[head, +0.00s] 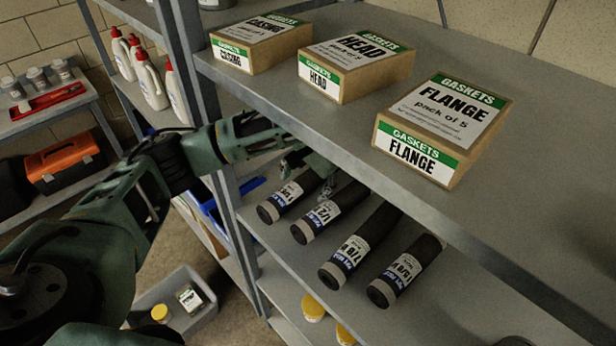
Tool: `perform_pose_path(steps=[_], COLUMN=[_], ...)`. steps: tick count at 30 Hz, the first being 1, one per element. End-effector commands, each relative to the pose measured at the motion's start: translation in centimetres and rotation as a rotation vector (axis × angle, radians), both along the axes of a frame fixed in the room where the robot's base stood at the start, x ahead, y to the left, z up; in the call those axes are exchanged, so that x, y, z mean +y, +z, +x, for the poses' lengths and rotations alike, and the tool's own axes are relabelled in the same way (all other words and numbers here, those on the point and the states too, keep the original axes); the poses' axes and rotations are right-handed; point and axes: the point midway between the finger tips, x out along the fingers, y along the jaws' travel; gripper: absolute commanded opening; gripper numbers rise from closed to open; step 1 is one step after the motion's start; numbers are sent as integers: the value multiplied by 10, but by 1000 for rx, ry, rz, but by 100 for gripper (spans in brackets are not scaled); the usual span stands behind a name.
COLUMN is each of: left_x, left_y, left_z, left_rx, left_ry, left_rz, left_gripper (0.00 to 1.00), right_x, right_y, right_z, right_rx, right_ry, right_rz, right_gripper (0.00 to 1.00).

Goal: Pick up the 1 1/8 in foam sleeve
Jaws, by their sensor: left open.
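Several black foam sleeves with white and blue labels lie side by side on the middle shelf, ends toward me. The label on the rightmost sleeve (407,270) seems to read 1 1/8. The sleeve to its left (361,245) seems to read 7/8. Two more sleeves, one second from left (328,211) and one at far left (289,195), have labels I cannot read surely. My left gripper (312,172) is open, under the upper shelf, by the back parts of the two left sleeves and apart from the rightmost one. Its fingers are partly hidden. My right gripper is not in view.
The upper shelf (330,118) overhangs the sleeves' back ends and carries gasket boxes marked casing (259,42), head (356,64) and flange (443,128). A rack post (222,190) stands left of the sleeves. Yellow-lidded jars (313,308) sit below. A grey bin (180,303) is on the floor.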

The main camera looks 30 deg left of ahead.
Motion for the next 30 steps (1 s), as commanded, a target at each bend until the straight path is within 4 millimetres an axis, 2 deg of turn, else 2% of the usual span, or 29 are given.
perform_pose_path(steps=[3,8,18,26,30], left_x=[13,20,32,33,33], left_y=[1,-3,-44,-48,-48], left_z=[4,5,9,10,10], left_rx=[1,1,1,-1,0], left_ry=[-1,-1,-1,-3,-2], left_rz=[-1,-1,-1,0,0], left_gripper=[63,63,63,63,52], right_x=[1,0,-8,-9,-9], right_y=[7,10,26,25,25], right_z=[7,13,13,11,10], right_rx=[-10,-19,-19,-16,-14], right_ry=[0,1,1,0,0], right_rz=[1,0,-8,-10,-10], right_gripper=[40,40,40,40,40])
